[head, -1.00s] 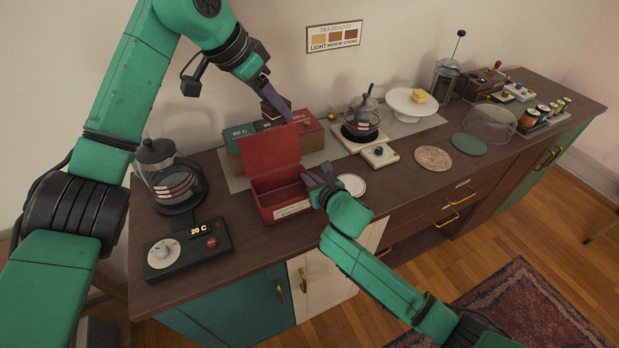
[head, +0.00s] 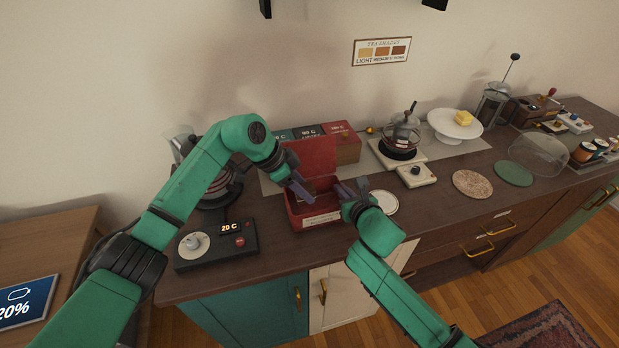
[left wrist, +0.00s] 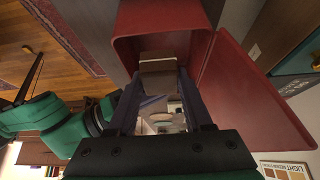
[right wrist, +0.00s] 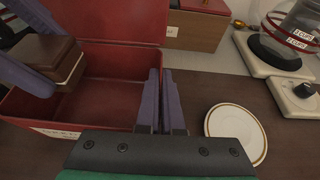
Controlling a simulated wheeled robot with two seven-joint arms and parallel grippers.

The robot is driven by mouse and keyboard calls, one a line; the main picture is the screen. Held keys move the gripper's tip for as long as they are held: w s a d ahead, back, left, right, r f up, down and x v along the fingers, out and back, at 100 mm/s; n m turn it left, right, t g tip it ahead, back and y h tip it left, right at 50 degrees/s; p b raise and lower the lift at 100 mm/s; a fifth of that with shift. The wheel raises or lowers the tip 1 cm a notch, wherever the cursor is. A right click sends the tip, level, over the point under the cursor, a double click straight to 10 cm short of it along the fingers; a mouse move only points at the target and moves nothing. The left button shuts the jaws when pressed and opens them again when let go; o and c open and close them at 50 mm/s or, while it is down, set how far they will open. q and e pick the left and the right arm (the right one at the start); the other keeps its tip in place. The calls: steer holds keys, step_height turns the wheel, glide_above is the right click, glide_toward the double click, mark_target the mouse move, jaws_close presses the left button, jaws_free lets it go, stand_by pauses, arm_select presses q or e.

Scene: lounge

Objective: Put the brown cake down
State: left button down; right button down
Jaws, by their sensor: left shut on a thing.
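The brown cake (right wrist: 62,60) is a dark brown block with a paler layer below. My left gripper (head: 309,196) is shut on the cake and holds it at the mouth of the open red box (head: 313,222). In the left wrist view the cake (left wrist: 158,72) sits between the fingertips, within the box's outline. In the right wrist view it hangs over the left part of the box. I cannot tell if it touches the floor. My right gripper (right wrist: 160,105) has its fingers together, empty, at the box's right side. The red lid (head: 311,160) stands open behind.
A white saucer (right wrist: 236,132) lies right of the box. A heater base with a 20 C display (head: 222,246) stands left. Behind the lid are labelled boxes (head: 346,149); a kettle (head: 402,137) stands right of them.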

arm_select(q)
step_height(320, 180, down, 7)
arm_select(e)
steer(key=shift+f, duration=0.1)
arm_select(q)
steer(key=shift+f, duration=0.1)
steer(key=c, duration=0.6)
jaws_free()
steer(key=v, duration=1.2)
arm_select(e)
steer(key=c, duration=1)
jaws_free()
